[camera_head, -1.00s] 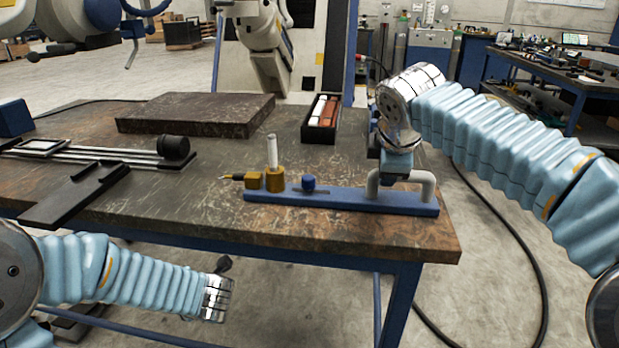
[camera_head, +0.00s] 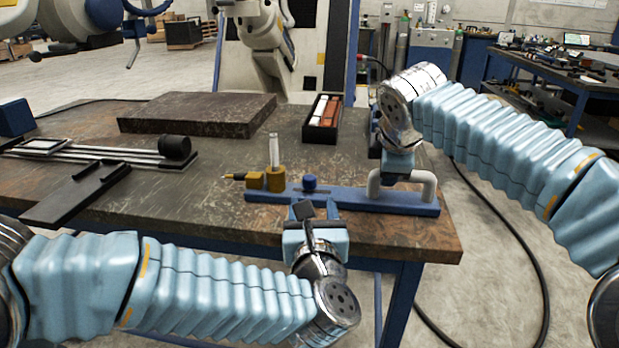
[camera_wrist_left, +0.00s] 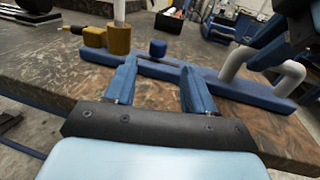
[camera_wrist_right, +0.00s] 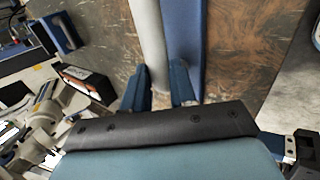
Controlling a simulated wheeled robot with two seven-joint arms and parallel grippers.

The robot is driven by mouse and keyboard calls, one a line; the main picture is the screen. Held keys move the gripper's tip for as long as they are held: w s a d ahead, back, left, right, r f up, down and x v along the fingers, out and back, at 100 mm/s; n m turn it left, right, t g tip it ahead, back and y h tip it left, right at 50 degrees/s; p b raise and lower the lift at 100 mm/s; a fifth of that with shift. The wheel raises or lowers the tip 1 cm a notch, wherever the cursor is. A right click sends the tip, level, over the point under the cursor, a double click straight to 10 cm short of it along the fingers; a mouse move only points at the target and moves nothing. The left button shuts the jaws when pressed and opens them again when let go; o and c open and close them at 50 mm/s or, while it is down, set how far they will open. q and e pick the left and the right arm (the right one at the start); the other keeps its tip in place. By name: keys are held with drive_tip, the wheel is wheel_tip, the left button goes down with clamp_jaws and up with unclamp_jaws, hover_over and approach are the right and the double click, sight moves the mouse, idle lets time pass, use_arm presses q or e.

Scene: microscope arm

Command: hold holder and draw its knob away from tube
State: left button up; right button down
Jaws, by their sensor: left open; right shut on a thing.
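The holder is a long blue bar (camera_head: 355,200) along the table's front edge. Its left end carries a brass cylinder (camera_head: 276,178) with a pale upright tube (camera_head: 274,150) and a brass side block (camera_head: 255,180) with a thin yellow-tipped stem. A round blue knob (camera_head: 309,183) stands on the bar right of the tube; it also shows in the left wrist view (camera_wrist_left: 157,48). My right gripper (camera_head: 398,174) is shut on the holder's grey bent handle (camera_head: 428,188), seen between its fingers in the right wrist view (camera_wrist_right: 148,35). My left gripper (camera_wrist_left: 160,75) is open, empty, in front of the knob.
An open black box (camera_head: 322,122) with a white and a red item stands behind the holder. A dark slab (camera_head: 197,115) and a rail device (camera_head: 100,152) lie at the back left. The table top between them and the holder is clear.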

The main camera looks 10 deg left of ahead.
sight(310, 181)
use_arm(q)
drive_tip(key=w, duration=0.3)
drive_tip(key=w+a, duration=0.1)
drive_tip(key=w, duration=0.3)
drive_tip(key=w+a, duration=0.1)
drive_tip(key=w, duration=0.3)
drive_tip(key=shift+a, duration=0.2)
clamp_jaws()
